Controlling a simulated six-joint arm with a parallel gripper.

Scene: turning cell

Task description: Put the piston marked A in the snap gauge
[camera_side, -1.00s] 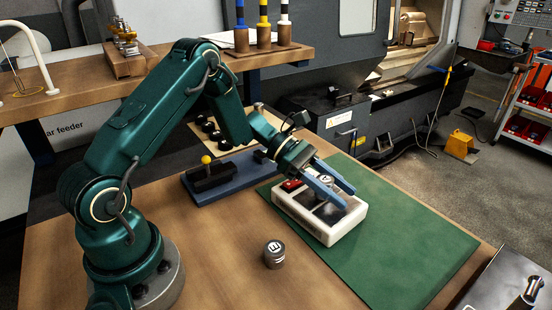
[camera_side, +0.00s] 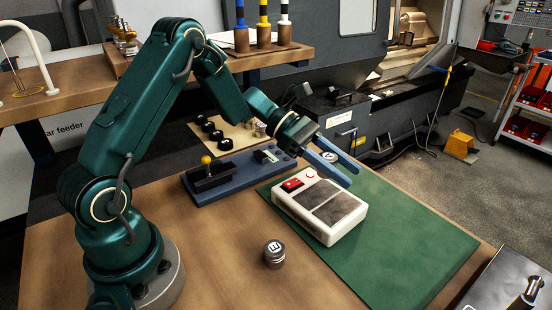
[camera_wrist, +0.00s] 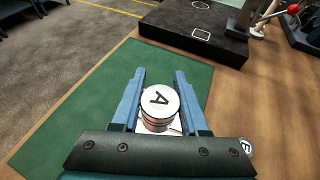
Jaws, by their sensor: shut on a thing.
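The piston marked A (camera_wrist: 158,102) is held between the two blue fingers of my gripper (camera_wrist: 160,95), its white lettered top facing the wrist camera. In the side view, my gripper (camera_side: 338,162) is shut on it, and only part of its pale top (camera_side: 330,156) shows. It is in the air above the white box. A blue-based fixture with a yellow-knobbed lever (camera_side: 240,172) stands left of my gripper; it looks like the snap gauge, but I cannot be sure.
The white box (camera_side: 354,212) with dark pads lies on the green mat (camera_side: 410,250). A board with dark rings (camera_side: 213,135) lies behind the fixture. A black block (camera_wrist: 196,30) stands beyond the mat.

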